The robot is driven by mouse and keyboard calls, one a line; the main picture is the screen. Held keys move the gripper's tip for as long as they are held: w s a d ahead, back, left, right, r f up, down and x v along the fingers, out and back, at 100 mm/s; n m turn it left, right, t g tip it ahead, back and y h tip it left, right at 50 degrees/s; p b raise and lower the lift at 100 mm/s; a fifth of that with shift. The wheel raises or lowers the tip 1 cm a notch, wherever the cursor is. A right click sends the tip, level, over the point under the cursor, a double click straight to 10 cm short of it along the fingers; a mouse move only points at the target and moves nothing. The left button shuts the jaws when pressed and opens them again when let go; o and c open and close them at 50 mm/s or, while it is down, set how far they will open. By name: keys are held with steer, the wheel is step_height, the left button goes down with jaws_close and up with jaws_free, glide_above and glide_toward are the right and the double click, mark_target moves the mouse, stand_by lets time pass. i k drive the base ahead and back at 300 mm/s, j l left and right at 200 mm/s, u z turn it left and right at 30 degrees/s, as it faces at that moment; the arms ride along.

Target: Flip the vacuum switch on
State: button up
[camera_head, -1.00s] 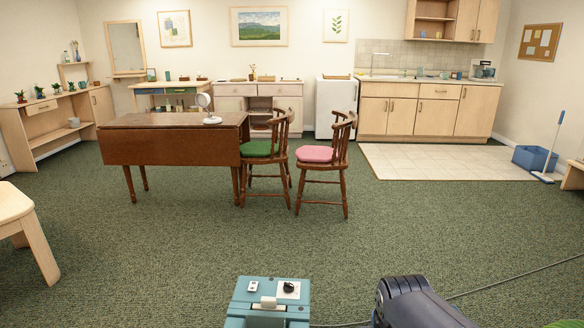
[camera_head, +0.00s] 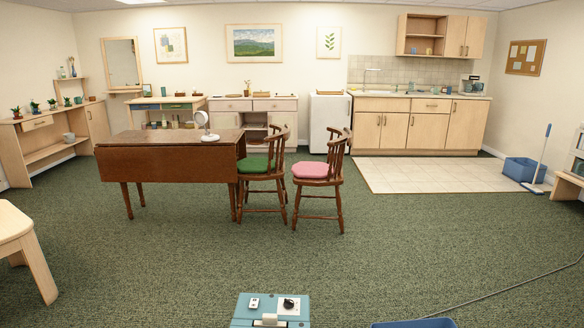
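The vacuum (camera_head: 242,316) is a teal box on the carpet at the bottom centre, cut off by the lower picture edge. Its top carries a small white plate with a dark mark (camera_head: 254,302), which looks like a switch. Beside it on the right is a black knob on a white plate (camera_head: 289,303). A pale block (camera_head: 270,320) sits nearer the lower edge. The switch's position is too small to tell. My gripper is not in view.
A blue edge (camera_head: 413,323) shows at the bottom, right of the vacuum; I cannot tell what it belongs to. A dark cord (camera_head: 500,288) runs across the carpet on the right. A brown table (camera_head: 168,172) and two chairs stand beyond. The carpet between is clear.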

mark_target(254, 304)
steer(key=i+j, duration=1)
